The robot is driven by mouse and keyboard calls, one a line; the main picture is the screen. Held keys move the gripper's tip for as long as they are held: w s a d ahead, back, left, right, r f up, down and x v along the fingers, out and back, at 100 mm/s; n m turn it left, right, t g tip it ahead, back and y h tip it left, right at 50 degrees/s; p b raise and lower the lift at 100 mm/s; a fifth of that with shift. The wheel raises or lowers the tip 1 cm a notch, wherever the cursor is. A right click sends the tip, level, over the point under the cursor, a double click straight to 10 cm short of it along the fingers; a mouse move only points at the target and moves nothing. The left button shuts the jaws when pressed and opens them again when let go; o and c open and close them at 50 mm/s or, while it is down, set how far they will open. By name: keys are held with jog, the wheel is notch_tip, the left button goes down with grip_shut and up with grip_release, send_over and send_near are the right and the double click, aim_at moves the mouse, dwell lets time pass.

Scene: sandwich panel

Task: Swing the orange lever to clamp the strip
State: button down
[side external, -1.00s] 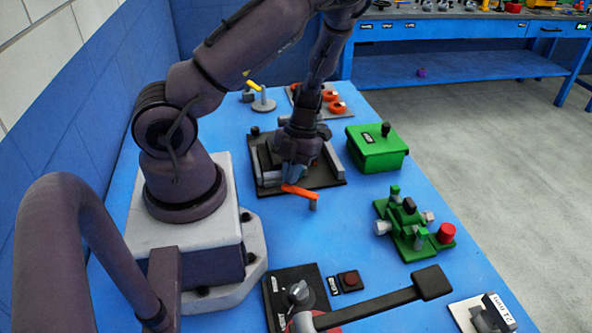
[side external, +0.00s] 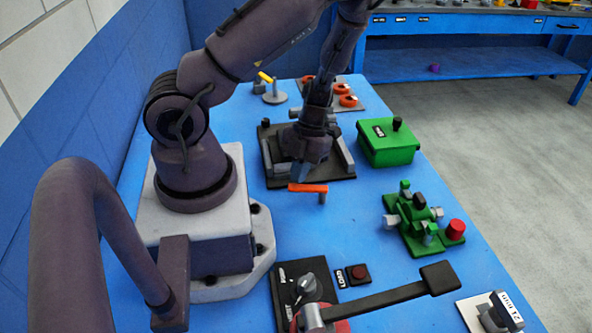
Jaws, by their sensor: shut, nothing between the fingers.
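The orange lever (side external: 308,188) lies almost level across the picture at the front edge of a black fixture plate (side external: 274,172). A short grey post (side external: 322,198) is under the lever's right end. My gripper (side external: 299,176) points down just behind the lever's left part, with its fingertips close to it. The gripper is shut with nothing in it; I cannot tell whether it touches the lever. Grey rails (side external: 345,157) stand on the plate. My wrist hides the middle of the fixture, and I cannot make out the strip.
A green box (side external: 388,145) and a green fixture (side external: 415,220) stand to the right. A long black handle (side external: 380,300) reaches across the front. Orange rings (side external: 347,100) sit behind the fixture. The blue tabletop in front of the lever (side external: 335,230) is clear.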

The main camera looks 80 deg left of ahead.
jog(key=shift+w+d, duration=0.2)
jog(key=shift+w, duration=0.1)
jog(key=shift+r, duration=0.15)
jog(key=a+r, duration=0.3)
jog(key=r, duration=0.6)
jog(key=shift+w+a, duration=0.35)
jog(key=shift+w, duration=0.05)
